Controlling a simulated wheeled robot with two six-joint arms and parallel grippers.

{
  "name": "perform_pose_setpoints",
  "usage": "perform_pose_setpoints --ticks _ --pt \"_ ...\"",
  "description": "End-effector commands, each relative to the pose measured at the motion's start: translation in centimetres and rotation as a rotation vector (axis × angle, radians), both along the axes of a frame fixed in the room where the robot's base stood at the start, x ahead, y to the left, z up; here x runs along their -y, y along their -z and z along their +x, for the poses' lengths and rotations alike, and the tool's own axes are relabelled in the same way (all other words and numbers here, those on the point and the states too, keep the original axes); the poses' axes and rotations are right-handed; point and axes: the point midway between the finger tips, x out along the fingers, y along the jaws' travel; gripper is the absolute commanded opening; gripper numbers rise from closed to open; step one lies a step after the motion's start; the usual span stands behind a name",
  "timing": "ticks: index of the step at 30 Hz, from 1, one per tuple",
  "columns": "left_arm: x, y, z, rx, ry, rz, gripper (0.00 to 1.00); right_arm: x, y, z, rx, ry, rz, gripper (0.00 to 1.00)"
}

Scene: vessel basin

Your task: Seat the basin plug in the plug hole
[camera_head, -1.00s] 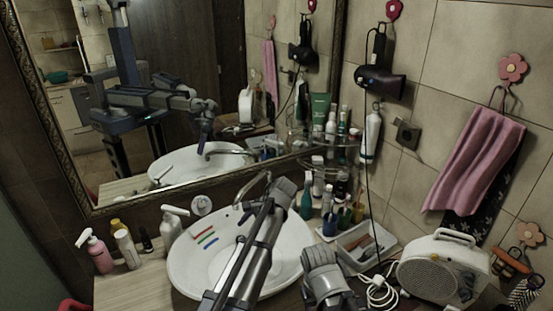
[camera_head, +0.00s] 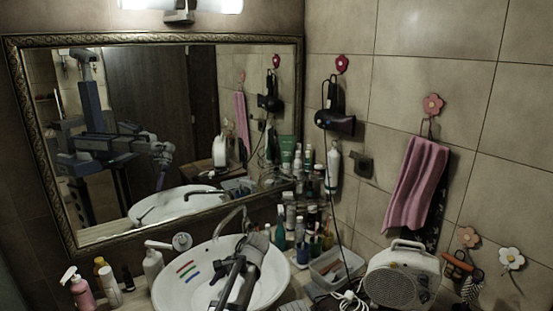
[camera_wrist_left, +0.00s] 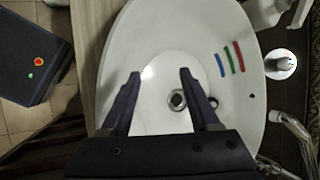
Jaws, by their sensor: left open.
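The white oval basin (camera_head: 170,292) stands on the counter, with red, green and blue strips on its inner wall. In the left wrist view the basin (camera_wrist_left: 150,30) fills the middle. The plug hole (camera_wrist_left: 177,100) shows there as a dark metal-edged ring. My left gripper (camera_wrist_left: 160,74) is open and empty over the basin, its fingers on either side of the view's centre. In the head view my left wrist hangs over the basin and hides its fingertips. A round white dish (camera_wrist_left: 281,62) beside the basin has a small dark metallic piece on it, possibly the plug; I cannot tell.
The tap (camera_wrist_left: 294,128) reaches over the basin rim. Pump bottles (camera_head: 81,289) stand left of the basin. Several bottles (camera_head: 302,247), a tray (camera_head: 337,270) and a white heater-like box (camera_head: 400,276) stand to the right. The mirror (camera_head: 150,130) is behind.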

Motion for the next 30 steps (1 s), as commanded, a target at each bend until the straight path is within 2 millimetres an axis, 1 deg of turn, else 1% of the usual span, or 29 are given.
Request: perform_pose_setpoints --ticks 2,4,10,16,19,22,26,27,30 --pt "0.0 0.0 0.0 0.000 0.000 0.000 0.62 0.0 0.0 0.0 0.000 0.000 0.000 0.50" --pt "0.4 0.3 -1.0 0.008 -0.011 -0.015 0.62 0.0 0.2 0.0 0.000 0.000 0.000 0.50" --pt "1.6 1.0 -2.8 0.030 -0.047 -0.057 0.62 0.0 0.4 0.0 0.000 0.000 0.000 0.50" --pt "3.1 2.0 -5.8 0.058 -0.102 -0.116 0.62 0.0 0.7 0.0 0.000 0.000 0.000 0.50" --pt "4.3 2.7 -8.0 0.075 -0.143 -0.161 0.62 0.0 1.0 0.0 0.000 0.000 0.000 0.50" --pt "5.6 3.5 -10.9 0.094 -0.199 -0.215 0.62 0.0 1.4 0.0 0.000 0.000 0.000 0.50" --pt "7.7 4.7 -15.6 0.114 -0.293 -0.302 0.62 0.0 1.9 0.0 0.000 0.001 0.000 0.50" --pt "8.4 5.1 -17.3 0.118 -0.327 -0.331 0.62 0.0 2.1 0.0 0.000 0.001 0.000 0.50" --pt "10.0 5.9 -21.1 0.121 -0.415 -0.401 0.62 0.0 2.5 0.0 0.000 0.001 0.000 0.50"
